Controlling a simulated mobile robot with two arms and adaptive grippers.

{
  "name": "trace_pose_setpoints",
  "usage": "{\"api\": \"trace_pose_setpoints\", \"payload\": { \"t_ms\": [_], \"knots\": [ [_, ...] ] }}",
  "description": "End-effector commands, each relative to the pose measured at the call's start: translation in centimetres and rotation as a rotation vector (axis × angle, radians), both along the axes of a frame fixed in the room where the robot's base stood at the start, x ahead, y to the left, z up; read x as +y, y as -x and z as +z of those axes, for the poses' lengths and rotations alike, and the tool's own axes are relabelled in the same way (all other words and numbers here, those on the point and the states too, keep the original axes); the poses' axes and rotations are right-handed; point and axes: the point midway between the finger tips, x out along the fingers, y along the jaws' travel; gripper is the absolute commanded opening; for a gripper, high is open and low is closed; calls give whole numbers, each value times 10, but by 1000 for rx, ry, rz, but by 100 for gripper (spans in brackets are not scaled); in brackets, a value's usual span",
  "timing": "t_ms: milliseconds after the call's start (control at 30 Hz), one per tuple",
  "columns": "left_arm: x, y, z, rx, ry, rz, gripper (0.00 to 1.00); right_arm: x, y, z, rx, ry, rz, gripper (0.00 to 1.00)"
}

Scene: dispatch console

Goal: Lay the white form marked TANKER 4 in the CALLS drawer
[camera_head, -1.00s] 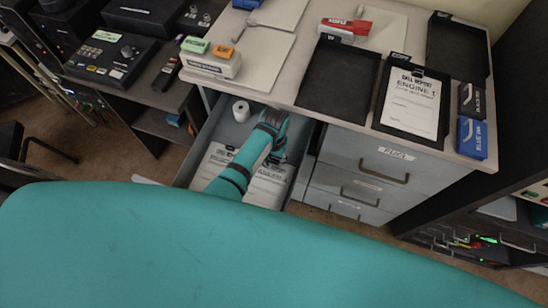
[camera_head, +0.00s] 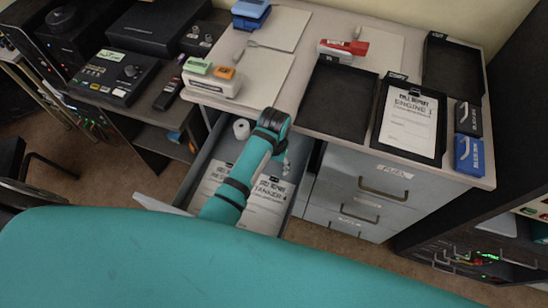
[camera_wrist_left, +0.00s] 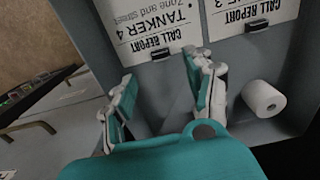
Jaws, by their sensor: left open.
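The white form marked TANKER 4 (camera_head: 267,200) lies in the open drawer (camera_head: 184,196), on its right side. In the left wrist view the form (camera_wrist_left: 150,20) lies on the drawer floor with a black clip at its heading edge. My left gripper (camera_head: 285,168) is over the drawer, mostly hidden behind its own arm in the head view. The left wrist view shows its fingers (camera_wrist_left: 163,92) spread and empty, just off the form's heading edge. The drawer's own label is not visible. My right gripper is not in view.
A second white form (camera_head: 212,179) lies left of TANKER 4 in the drawer, with a paper roll (camera_head: 241,129) behind. The desktop above holds black trays (camera_head: 338,100), one with an ENGINE form (camera_head: 409,120). A shut FUEL drawer (camera_head: 385,182) is to the right.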

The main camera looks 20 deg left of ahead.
Motion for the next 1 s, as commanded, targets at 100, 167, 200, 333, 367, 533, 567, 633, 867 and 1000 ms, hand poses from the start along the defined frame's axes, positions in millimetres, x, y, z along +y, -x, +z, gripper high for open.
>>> {"api": "trace_pose_setpoints", "payload": {
  "t_ms": [100,167,200,333,367,533,567,633,867,1000],
  "knots": [
    [0,-1,22,-3,1,0,54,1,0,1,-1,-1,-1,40],
    [0,-1,30,-2,0,0,54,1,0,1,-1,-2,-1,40],
    [0,0,34,-2,0,-1,54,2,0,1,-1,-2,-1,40],
    [0,0,42,0,0,-1,54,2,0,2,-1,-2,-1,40],
    [0,0,43,0,0,-1,54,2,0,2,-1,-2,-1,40],
    [0,0,43,1,0,-1,54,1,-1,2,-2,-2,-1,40],
    [0,0,43,1,0,-1,54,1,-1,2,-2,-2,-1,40],
    [0,0,43,0,0,-1,54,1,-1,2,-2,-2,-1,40],
    [0,0,43,0,0,0,54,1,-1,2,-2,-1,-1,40],
    [6,0,42,1,-11,2,54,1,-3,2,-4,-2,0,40]
  ]
}}
